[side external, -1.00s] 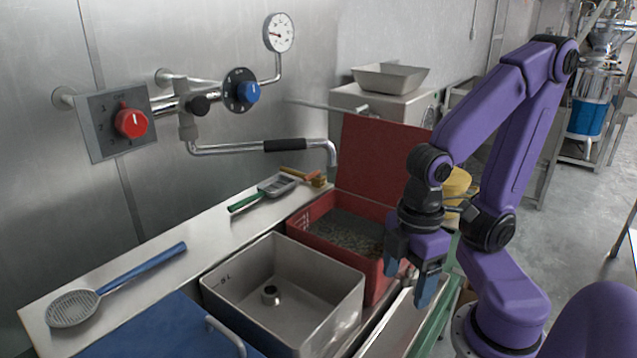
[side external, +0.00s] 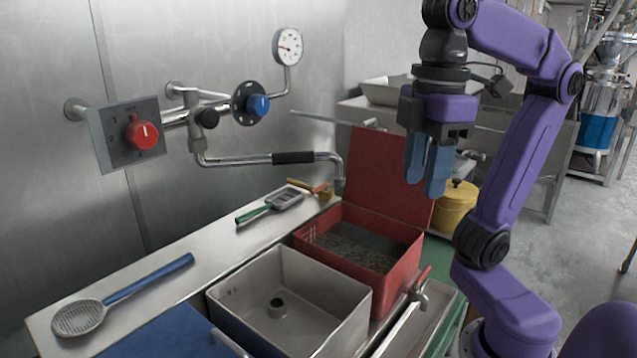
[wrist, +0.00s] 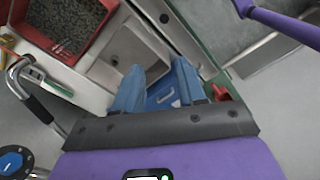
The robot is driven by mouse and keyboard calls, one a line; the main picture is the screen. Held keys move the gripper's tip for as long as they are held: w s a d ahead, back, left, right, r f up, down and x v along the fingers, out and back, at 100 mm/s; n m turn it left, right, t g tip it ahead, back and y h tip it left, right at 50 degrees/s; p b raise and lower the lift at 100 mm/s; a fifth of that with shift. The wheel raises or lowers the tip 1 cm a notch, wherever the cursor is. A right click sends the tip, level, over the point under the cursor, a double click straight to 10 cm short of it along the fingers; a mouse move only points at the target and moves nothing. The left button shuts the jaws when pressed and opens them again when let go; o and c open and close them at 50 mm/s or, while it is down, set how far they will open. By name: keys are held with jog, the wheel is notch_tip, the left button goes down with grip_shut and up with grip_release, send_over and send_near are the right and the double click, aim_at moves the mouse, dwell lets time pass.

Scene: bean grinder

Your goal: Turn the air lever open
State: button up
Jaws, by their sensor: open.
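No part is labelled as the air lever that I can read. On the wall in the side view, a blue knob (side external: 258,105) sits on a round black dial, below and left of a pressure gauge (side external: 287,46). A red knob (side external: 141,133) sits on a grey plate further left. My gripper (side external: 424,188) is open, empty and pointing down, high above the red bin's right side. In the wrist view, my gripper (wrist: 157,68) touches nothing visible, and the blue knob (wrist: 12,160) shows at lower left.
A bent pipe with a black grip (side external: 293,157) juts from the wall. Below are the red bin (side external: 402,275) with raised lid, a steel sink (side external: 222,292), and a ledge with a blue-handled strainer (side external: 150,276) and a green-handled scoop (side external: 252,214). A yellow tub (side external: 455,205) stands behind.

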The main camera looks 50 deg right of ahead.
jog(key=w+a+r+m, duration=0.2)
jog(key=w+m, duration=0.7)
jog(key=w, duration=0.3)
jog(key=w+d+m, duration=0.4)
jog(key=w, duration=0.2)
jog(key=w+d+m+t, duration=0.1)
jog(key=w+d+m, duration=0.4)
jog(key=w, duration=0.1)
jog(key=w+d+m, duration=0.4)
jog(key=w+d, duration=0.1)
jog(key=w, duration=0.2)
jog(key=shift+d+f+m+t, duration=0.25)
jog(key=shift+f+m+t, duration=0.05)
jog(key=shift+f, duration=0.1)
jog(key=w+d+f+m, duration=0.1)
jog(key=w+d+m, duration=0.15)
jog(key=d, duration=0.45)
jog(key=w+d+f+m, duration=0.1)
jog(key=w+d+m, duration=0.1)
jog(key=d+m, duration=0.35)
jog(key=n, duration=0.1)
send_near(317, 188)
jog(key=f, duration=0.5)
jog(key=w+f, duration=0.1)
jog(key=f, duration=0.2)
jog(key=shift+w, duration=0.1)
grip_shut()
